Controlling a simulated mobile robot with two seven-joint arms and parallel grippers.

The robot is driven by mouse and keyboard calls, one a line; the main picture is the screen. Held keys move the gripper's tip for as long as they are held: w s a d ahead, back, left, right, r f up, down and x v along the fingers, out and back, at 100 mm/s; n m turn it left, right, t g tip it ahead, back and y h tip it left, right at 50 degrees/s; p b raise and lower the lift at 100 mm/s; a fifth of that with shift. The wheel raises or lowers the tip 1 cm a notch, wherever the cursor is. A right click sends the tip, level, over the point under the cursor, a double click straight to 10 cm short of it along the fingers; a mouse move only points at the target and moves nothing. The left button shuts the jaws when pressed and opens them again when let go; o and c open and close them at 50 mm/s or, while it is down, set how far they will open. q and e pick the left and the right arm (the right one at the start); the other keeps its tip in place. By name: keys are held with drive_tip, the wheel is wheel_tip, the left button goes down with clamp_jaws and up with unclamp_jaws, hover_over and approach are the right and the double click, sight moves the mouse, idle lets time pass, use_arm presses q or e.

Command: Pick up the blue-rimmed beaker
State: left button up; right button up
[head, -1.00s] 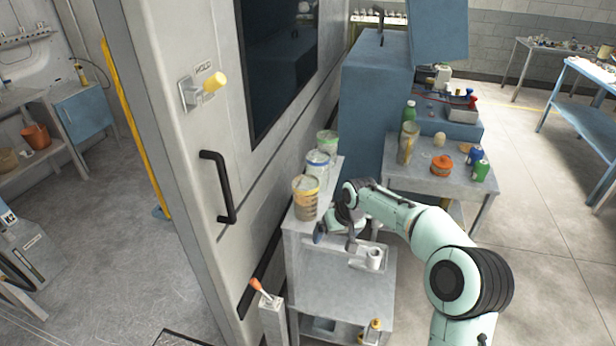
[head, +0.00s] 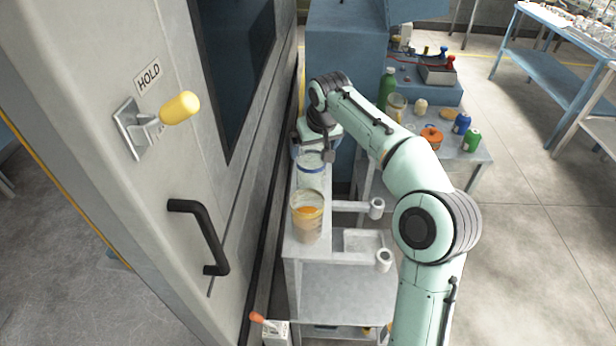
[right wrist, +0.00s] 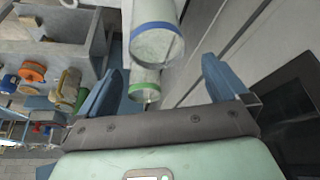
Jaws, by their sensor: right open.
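The blue-rimmed beaker (head: 311,172) stands upright on the grey cart shelf beside the machine door, behind the orange-rimmed beaker (head: 307,222). My right gripper (head: 311,153) is low at the far side of the blue-rimmed beaker. In the right wrist view its two blue fingers (right wrist: 163,66) are spread and empty. The blue-rimmed beaker (right wrist: 155,45) shows ahead of the fingertips, roughly centred between them. A green-rimmed beaker (right wrist: 145,88) shows between the fingers in that picture; whether it lies below them is hard to tell. In the head view my gripper hides it. My left gripper is out of view.
The machine door with its black handle (head: 205,237) and yellow knob (head: 180,108) rises close on the left. The side table (head: 455,160) at right holds a green bottle (head: 387,90), an orange pot (head: 431,138) and cans. The cart's lower surface (head: 345,290) is largely clear.

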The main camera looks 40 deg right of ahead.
approach(310, 163)
drive_tip(key=a+f, duration=0.2)
drive_tip(key=shift+s+d+x, duration=0.1)
drive_tip(key=shift+d+x, duration=0.05)
drive_tip(key=shift+x, duration=0.75)
drive_tip(key=shift+s+d+x, duration=0.1)
drive_tip(key=shift+d+x, duration=0.05)
drive_tip(key=shift+x, duration=0.7)
drive_tip(key=shift+s+d+x, duration=0.1)
drive_tip(key=shift+d+x, duration=0.05)
drive_tip(key=shift+x, duration=0.75)
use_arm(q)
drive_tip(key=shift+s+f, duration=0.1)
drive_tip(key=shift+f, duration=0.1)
use_arm(e)
drive_tip(key=c, duration=1.2)
drive_tip(key=shift+r, duration=0.1)
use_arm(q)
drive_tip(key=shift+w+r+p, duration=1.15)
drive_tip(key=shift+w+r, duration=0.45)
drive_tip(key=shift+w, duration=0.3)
use_arm(e)
drive_tip(key=shift+r, duration=9.85)
